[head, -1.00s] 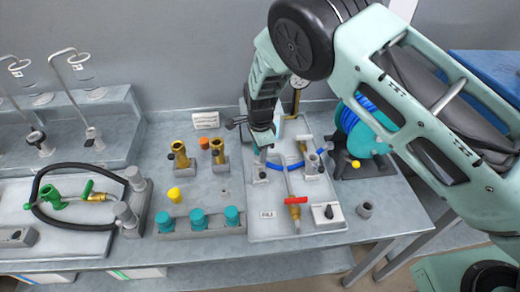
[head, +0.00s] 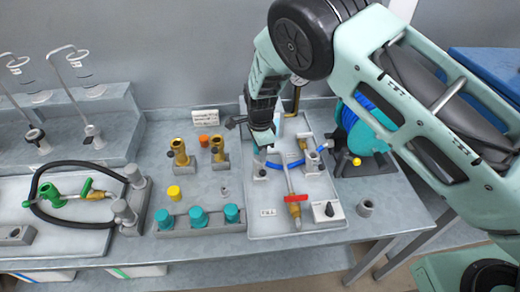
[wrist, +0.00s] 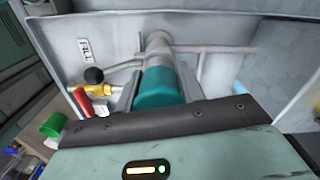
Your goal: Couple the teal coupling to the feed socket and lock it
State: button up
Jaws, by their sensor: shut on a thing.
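My gripper (wrist: 160,105) is shut on the teal coupling (wrist: 162,88) in the wrist view. The coupling lies between the two grey fingers, its far end in line with a grey pipe-like fitting (wrist: 158,46), which may be the feed socket. It looks close to or touching the fitting; I cannot tell whether it is seated or locked. In the head view my gripper (head: 264,143) points down over the left part of the grey tray (head: 262,230), near a small grey fitting (head: 260,171).
A teal hose reel (head: 370,135) stands right. Teal caps (head: 198,217) and brass fittings (head: 180,153) stand left.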

jog(key=o, duration=1.3)
jog(key=shift+f, duration=0.1)
jog(key=shift+c, duration=0.5)
jog(key=shift+r+p, duration=2.8)
jog(key=shift+r, duration=2.25)
